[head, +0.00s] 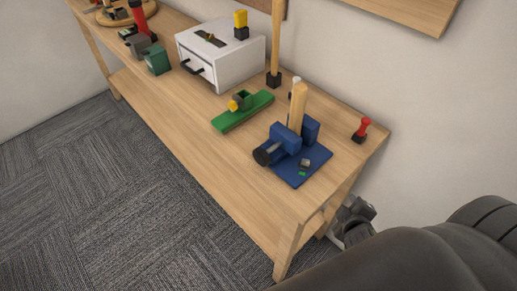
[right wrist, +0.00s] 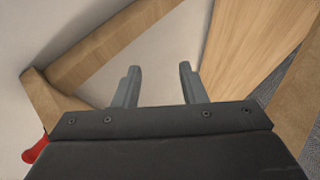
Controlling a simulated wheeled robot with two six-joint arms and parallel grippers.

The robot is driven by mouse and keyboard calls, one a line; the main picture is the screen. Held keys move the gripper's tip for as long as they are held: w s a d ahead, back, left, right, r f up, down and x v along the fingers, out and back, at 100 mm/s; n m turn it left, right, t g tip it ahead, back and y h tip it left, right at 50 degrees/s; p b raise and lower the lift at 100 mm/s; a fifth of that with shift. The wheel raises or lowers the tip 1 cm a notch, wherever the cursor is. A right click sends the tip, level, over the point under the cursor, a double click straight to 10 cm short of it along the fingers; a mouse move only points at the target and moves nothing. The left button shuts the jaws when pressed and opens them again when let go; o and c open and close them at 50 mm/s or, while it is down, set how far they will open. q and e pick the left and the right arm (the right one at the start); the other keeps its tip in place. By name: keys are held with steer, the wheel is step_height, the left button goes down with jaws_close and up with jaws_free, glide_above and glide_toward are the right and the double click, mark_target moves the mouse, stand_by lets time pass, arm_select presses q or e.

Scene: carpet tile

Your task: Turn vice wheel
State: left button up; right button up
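The blue vice (head: 287,138) stands on a blue base plate (head: 312,170) near the right end of the wooden bench. Its dark round wheel (head: 262,157) faces the front left. A light wooden piece (head: 298,106) stands upright at the jaws; whether it is clamped I cannot tell. My right gripper (head: 355,214) is low beyond the bench's right end, apart from the vice. In the right wrist view its two fingers (right wrist: 159,72) are apart with nothing between them. The vice is not recognisable in that view. My left gripper is in neither view.
The wooden bench (head: 185,110) also carries a white drawer box (head: 228,67), a green tool (head: 242,111), a green block (head: 157,60) and a red-handled item (head: 362,130). Wooden bench parts (right wrist: 255,45) surround the right gripper. The carpet (head: 90,200) in front is clear.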

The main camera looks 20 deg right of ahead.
step_height(320, 180, up, 20)
steer(key=w+a+n+t, duration=0.1)
steer(key=a+n+t, duration=0.1)
steer(key=n+t, duration=0.75)
steer(key=n+g+y, duration=0.1)
steer(key=n+y, duration=1.1)
steer(key=n, duration=1.2)
glide_toward(266, 155)
steer(key=v, duration=0.4)
steer(key=shift+d+b, duration=0.15)
steer(key=shift+b, duration=0.2)
steer(key=shift+n, duration=0.35)
steer(key=shift+w+a, duration=0.3)
steer(key=shift+w, duration=0.2)
steer(key=p+x, duration=0.4)
steer(key=x, duration=1)
steer(key=shift+w+a+p, duration=0.15)
steer(key=shift+w+p, duration=0.15)
steer(key=shift+w+a, duration=0.25)
steer(key=shift+w, duration=0.45)
